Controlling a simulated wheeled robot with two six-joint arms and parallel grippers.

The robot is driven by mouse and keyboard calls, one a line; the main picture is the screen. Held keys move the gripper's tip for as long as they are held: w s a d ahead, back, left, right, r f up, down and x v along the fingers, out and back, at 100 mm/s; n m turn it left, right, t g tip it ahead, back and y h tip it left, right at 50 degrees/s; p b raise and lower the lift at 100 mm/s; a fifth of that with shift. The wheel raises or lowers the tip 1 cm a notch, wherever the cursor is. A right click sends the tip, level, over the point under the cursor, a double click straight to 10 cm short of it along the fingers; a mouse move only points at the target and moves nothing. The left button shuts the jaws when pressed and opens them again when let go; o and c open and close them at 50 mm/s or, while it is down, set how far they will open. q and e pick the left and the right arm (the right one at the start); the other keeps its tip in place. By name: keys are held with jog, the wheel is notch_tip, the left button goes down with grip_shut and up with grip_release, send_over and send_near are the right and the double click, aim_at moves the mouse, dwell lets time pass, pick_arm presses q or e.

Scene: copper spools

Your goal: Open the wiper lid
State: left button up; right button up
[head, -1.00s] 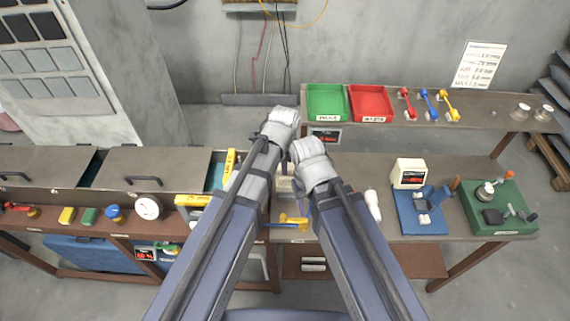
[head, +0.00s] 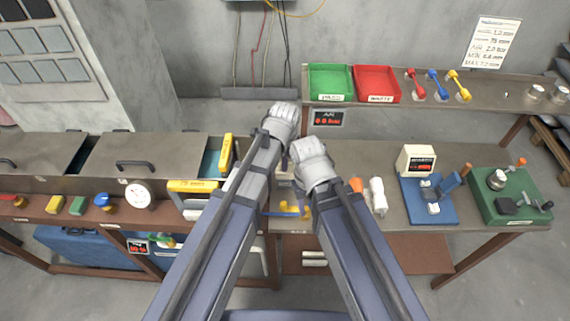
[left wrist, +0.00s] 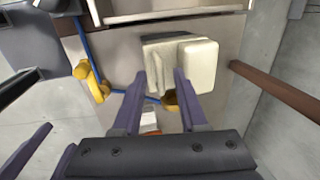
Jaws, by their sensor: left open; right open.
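A cream block with a raised, ribbed part (left wrist: 180,62) lies on the bench in the left wrist view; it looks like the wiper, but I cannot clearly make out its lid. My left gripper (left wrist: 160,80) is open in that view, its two fingers reaching to the near edge of the block. A small yellow part shows just by the right finger. In the head view the cream block (head: 285,184) is mostly hidden between my arms. My right gripper (head: 308,208) is open, largely hidden behind its own forearm, close to the left one.
A white bottle (head: 378,196), blue stand (head: 430,208) and green base (head: 505,204) stand to the right. A lidded grey tank (head: 150,160) is left. Green (head: 330,84) and red (head: 376,84) trays sit behind.

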pick_arm(q)
jog(key=shift+c, duration=0.2)
grip_shut()
dwell(1.3)
